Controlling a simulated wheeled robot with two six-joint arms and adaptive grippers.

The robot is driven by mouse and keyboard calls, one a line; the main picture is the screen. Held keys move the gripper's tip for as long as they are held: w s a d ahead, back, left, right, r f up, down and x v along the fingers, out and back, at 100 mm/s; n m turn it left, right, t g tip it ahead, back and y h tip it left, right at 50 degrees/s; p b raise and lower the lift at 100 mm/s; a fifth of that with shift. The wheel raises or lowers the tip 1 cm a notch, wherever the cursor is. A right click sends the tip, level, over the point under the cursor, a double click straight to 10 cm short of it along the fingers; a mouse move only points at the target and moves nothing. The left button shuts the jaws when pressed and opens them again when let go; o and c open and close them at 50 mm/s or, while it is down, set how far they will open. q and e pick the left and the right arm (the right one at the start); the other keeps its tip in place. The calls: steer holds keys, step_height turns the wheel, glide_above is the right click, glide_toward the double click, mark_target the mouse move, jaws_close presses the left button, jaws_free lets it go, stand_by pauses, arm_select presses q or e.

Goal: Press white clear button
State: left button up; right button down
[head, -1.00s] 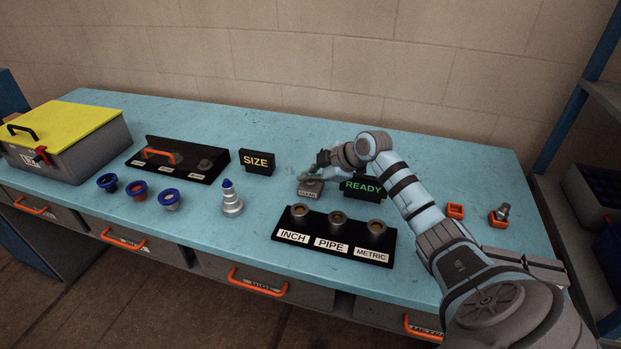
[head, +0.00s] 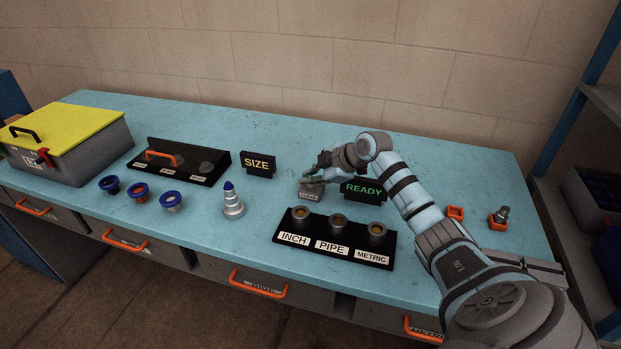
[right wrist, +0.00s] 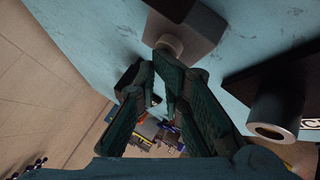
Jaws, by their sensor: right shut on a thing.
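The clear button box (head: 310,194) is a small grey block with a white label, on the blue bench left of the READY sign. Its button is a pale round knob that shows in the right wrist view (right wrist: 170,44), on the dark-topped box. My right gripper (head: 311,178) reaches in from the right, its fingers pointing down at the top of the box. In the right wrist view its dark green fingertips (right wrist: 163,66) are close together at the button, which they partly hide. I cannot tell whether the button is pushed in. My left gripper is out of view.
The READY sign (head: 363,190) stands right beside the box. In front is the black INCH, PIPE, METRIC rack (head: 335,238) with several grey sockets. The bench behind is clear.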

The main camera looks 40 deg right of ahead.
steer(key=shift+w+d+r, duration=0.15)
steer(key=shift+d+r, duration=0.05)
steer(key=shift+w+d+f, duration=0.1)
steer(key=shift+d+f, duration=0.05)
steer(key=shift+r+p, duration=0.35)
steer(key=shift+r, duration=0.1)
step_height(320, 180, up, 6)
steer(key=p, duration=0.5)
steer(key=shift+f, duration=0.1)
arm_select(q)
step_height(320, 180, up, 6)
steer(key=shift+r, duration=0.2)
arm_select(e)
steer(key=shift+f, duration=0.15)
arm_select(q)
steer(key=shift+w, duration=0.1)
